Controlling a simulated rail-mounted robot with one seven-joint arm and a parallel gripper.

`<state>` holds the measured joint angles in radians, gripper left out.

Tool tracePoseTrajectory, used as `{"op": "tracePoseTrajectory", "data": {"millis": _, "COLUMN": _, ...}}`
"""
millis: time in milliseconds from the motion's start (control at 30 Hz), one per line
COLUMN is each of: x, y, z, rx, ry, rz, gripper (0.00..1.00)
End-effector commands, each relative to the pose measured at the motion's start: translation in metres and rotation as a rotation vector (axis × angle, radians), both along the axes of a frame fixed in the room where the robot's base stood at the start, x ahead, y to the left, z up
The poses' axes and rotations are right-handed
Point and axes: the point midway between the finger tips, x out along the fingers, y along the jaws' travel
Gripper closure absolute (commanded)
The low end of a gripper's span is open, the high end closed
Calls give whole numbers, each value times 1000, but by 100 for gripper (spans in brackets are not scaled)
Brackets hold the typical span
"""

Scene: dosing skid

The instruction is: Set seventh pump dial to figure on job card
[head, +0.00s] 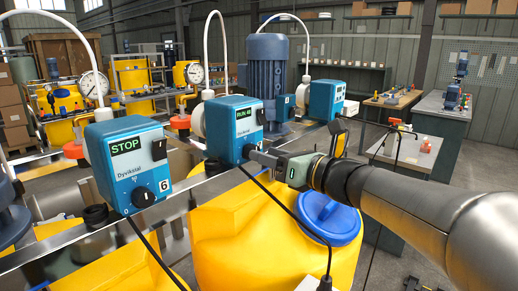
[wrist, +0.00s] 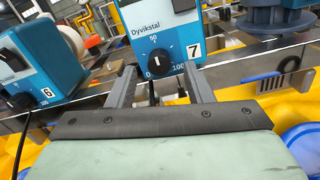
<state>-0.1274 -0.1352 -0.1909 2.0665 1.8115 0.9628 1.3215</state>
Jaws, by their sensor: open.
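The seventh pump (head: 233,128) is a blue box in the middle of the head view, with a green display that seems to read RUN 48. In the wrist view the pump (wrist: 150,22) bears a 7 label, and its black dial (wrist: 160,60) sits on a 0, 50, 100 scale. The dial's white mark points roughly up, near 50. My gripper (wrist: 161,84) is open, its two fingers apart below and either side of the dial, seemingly not touching it. In the head view my gripper (head: 254,156) hides the pump's lower front. I cannot make out a readable job card.
Pump 6 (head: 127,160), showing STOP, stands to the left. More blue pumps (head: 322,100) and a blue motor (head: 268,75) stand behind. Yellow tanks (head: 225,225) with a blue lid (head: 328,219) lie below. Black cables (head: 285,208) hang near my arm.

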Motion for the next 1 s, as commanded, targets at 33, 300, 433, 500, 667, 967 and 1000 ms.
{"op": "tracePoseTrajectory", "data": {"millis": 33, "x": 5, "y": 7, "z": 0, "rx": -1, "ry": 2, "rz": 4, "gripper": 53}}
{"op": "tracePoseTrajectory", "data": {"millis": 300, "x": 21, "y": 25, "z": 0, "rx": -1, "ry": -1, "rz": 1, "gripper": 53}}
{"op": "tracePoseTrajectory", "data": {"millis": 433, "x": 22, "y": 26, "z": 0, "rx": -1, "ry": -1, "rz": 0, "gripper": 53}}
{"op": "tracePoseTrajectory", "data": {"millis": 500, "x": 22, "y": 26, "z": 0, "rx": -1, "ry": -1, "rz": 0, "gripper": 53}}
{"op": "tracePoseTrajectory", "data": {"millis": 667, "x": 22, "y": 26, "z": 0, "rx": -1, "ry": -1, "rz": 0, "gripper": 73}}
{"op": "tracePoseTrajectory", "data": {"millis": 967, "x": 22, "y": 26, "z": -1, "rx": -4, "ry": -5, "rz": 1, "gripper": 98}}
{"op": "tracePoseTrajectory", "data": {"millis": 1000, "x": 22, "y": 26, "z": -1, "rx": -8, "ry": -9, "rz": 0, "gripper": 98}}
